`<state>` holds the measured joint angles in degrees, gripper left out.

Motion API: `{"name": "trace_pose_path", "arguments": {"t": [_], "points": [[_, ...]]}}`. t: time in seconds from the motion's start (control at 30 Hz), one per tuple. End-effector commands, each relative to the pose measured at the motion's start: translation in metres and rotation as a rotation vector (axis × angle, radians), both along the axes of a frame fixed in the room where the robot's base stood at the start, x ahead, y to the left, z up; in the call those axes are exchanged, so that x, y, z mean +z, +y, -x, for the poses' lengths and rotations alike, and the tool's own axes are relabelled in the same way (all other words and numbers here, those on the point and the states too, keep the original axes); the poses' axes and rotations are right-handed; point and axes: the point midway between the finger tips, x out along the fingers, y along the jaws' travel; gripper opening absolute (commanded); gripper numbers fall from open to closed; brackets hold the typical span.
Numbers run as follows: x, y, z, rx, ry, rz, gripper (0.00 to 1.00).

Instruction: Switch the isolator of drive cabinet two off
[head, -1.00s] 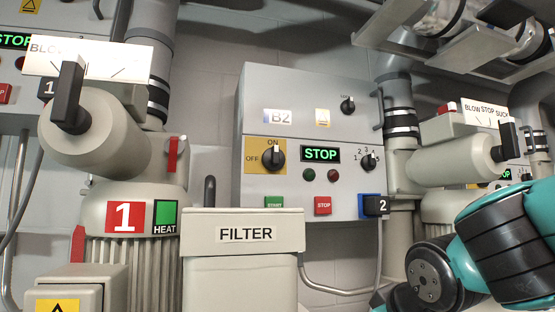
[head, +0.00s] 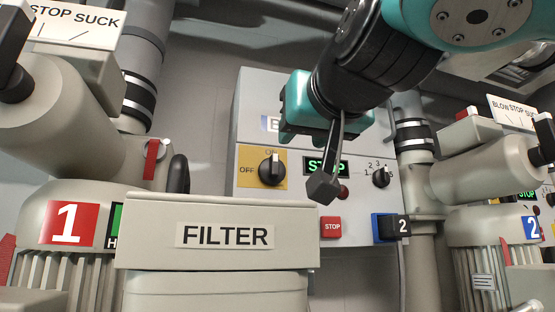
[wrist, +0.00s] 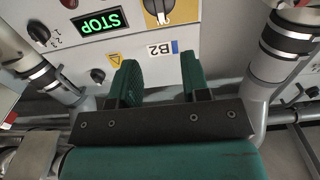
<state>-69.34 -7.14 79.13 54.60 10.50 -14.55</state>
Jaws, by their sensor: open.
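The grey drive cabinet B2 (head: 245,125) hangs on the wall behind the filter box. Its isolator, a black knob (head: 271,168) on a yellow plate (head: 247,180), has its white mark pointing up at ON. In the wrist view, which is upside down, the knob (wrist: 157,8) is cut by the top edge. My gripper (head: 298,108) is in front of the cabinet's upper part, above and right of the knob, partly covering the B2 label. In the wrist view my gripper (wrist: 160,62) has its teal fingers apart with nothing between them, not touching the knob.
The pale FILTER box (head: 220,212) stands in front, below the knob. Blower 1 (head: 45,190) is at left and blower 2 (head: 490,190) at right. The lit STOP display (head: 338,167), a selector knob (head: 381,176) and red STOP button (head: 332,227) are right of the isolator.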

Motion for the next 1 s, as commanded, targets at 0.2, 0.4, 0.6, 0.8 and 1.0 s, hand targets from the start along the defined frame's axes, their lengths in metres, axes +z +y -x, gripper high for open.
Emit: {"name": "trace_pose_path", "arguments": {"t": [0.2, 0.4, 0.6, 0.8, 1.0], "points": [[0.002, 0.012, -0.052, -0.008, 0.005, 0.005, 0.43], [0.003, 0.025, -0.093, -0.005, 0.003, 0.004, 0.43], [0.002, 0.033, -0.120, -0.002, 0.003, 0.003, 0.43], [0.000, 0.036, -0.130, 0.000, 0.002, 0.002, 0.43], [-0.001, 0.037, -0.130, 0.000, 0.002, 0.001, 0.43]]}}
